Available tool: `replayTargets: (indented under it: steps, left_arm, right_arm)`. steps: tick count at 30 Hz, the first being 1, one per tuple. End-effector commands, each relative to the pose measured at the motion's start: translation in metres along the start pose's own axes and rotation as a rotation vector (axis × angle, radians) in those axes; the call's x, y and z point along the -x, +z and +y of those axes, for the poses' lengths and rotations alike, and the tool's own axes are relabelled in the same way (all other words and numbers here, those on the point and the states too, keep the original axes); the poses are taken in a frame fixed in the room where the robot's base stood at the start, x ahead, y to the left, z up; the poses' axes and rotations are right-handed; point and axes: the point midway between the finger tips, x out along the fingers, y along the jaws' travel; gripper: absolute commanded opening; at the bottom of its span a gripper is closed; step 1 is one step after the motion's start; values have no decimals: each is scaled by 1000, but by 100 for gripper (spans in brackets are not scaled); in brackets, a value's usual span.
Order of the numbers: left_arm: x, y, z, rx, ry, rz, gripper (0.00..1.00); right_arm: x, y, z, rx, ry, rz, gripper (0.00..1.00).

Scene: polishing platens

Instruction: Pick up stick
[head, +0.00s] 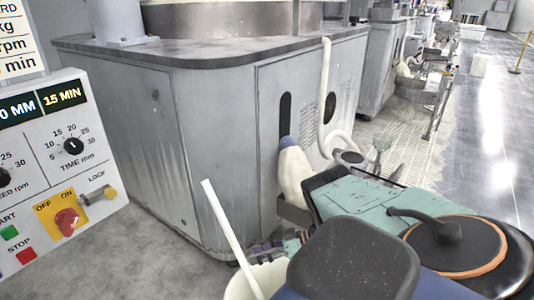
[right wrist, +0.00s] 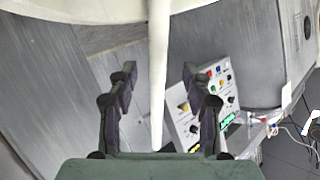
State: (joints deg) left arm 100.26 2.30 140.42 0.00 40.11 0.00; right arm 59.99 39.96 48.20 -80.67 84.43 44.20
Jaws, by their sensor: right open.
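A long white stick (head: 227,230) leans out of a cream-white bucket (head: 262,282) at the bottom of the head view. My right gripper (head: 275,249) is by the bucket, partly hidden behind my own arm. In the right wrist view my right gripper (right wrist: 159,72) is open, with one dark finger on each side of the stick (right wrist: 158,75). Gaps show between the stick and both fingers. The pale bucket (right wrist: 75,10) shows along the top of that view. The stick's lower end is hidden in the bucket. My left gripper is not seen.
A control panel (head: 50,170) with knobs and buttons stands at the left. A grey machine cabinet (head: 225,130) with a pale hose (head: 325,95) stands behind the bucket. Open floor (head: 470,130) lies at the right, and grey floor (head: 120,255) at lower left.

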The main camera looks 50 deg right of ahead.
Motion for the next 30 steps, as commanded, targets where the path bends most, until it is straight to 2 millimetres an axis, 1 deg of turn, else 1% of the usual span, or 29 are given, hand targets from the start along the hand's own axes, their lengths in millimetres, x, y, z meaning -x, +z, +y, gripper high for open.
replayTargets:
  steps: [1, 5, 8, 12, 15, 17, 22, 23, 30]
  left_arm:
    - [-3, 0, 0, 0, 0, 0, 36]
    - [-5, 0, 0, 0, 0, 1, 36]
    - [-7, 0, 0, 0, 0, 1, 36]
    - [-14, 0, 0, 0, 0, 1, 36]
    - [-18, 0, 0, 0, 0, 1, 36]
    - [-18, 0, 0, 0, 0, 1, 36]
    - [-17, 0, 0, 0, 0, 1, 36]
    - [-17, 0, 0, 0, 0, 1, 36]
    - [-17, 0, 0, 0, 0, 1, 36]
  right_arm:
    - [-7, 1, 0, -1, -1, 0, 50]
    - [-16, 0, -1, 0, 0, 1, 50]
    - [-27, -4, 0, 1, -1, 1, 50]
    - [-48, -7, 1, 0, -2, 0, 50]
    - [-60, -7, 2, 0, -1, 0, 50]
    - [-63, -8, 3, -1, 0, 0, 50]
    - [-63, -9, 4, 0, 2, 0, 50]
    - [-63, -9, 4, 0, 2, 0, 49]
    - [-63, -9, 4, 0, 2, 0, 28]
